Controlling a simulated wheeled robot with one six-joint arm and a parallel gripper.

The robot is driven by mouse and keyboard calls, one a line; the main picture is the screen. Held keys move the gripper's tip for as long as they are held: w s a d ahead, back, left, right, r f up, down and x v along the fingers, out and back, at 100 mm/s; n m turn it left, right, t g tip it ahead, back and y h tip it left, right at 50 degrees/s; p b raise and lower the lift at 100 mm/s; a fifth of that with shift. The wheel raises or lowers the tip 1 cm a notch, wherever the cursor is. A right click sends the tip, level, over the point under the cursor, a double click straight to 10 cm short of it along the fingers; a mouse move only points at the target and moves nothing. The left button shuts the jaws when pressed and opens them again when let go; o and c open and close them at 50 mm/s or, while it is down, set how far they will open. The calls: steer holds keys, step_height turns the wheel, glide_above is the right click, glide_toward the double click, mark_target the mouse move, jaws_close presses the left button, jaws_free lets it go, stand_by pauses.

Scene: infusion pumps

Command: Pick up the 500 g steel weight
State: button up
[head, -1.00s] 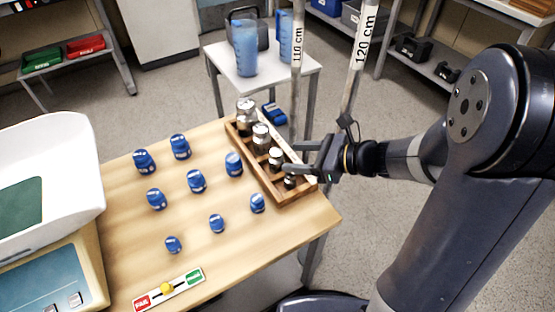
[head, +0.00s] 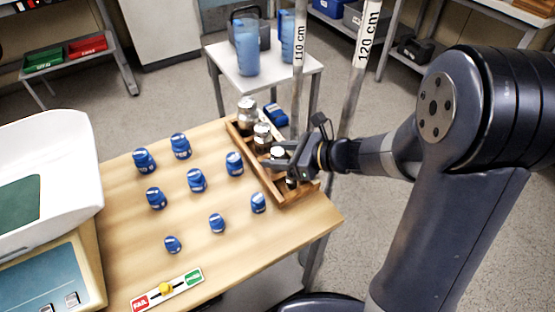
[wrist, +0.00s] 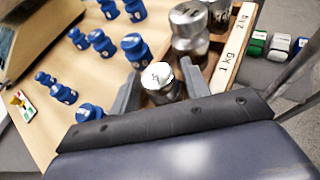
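The 500 g steel weight (wrist: 160,80) looks like the third in a row of silver weights in a wooden rack; its own label cannot be read. It stands upright, and its top also shows in the head view (head: 277,152). My gripper (wrist: 160,76) is open, with one finger on each side of this weight and apparent gaps between. In the head view my gripper (head: 284,167) reaches into the front part of the rack from the right and hides part of the weight.
The wooden rack (wrist: 232,50), marked 1 kg and 2 kg, also holds larger weights (head: 247,110) behind and a smaller one (head: 291,183) in front. Several blue weights (head: 196,180) stand on the table. A scale (head: 45,185) is at left. Poles (head: 350,95) rise behind the rack.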

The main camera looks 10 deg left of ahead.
jaws_close()
stand_by(0.4)
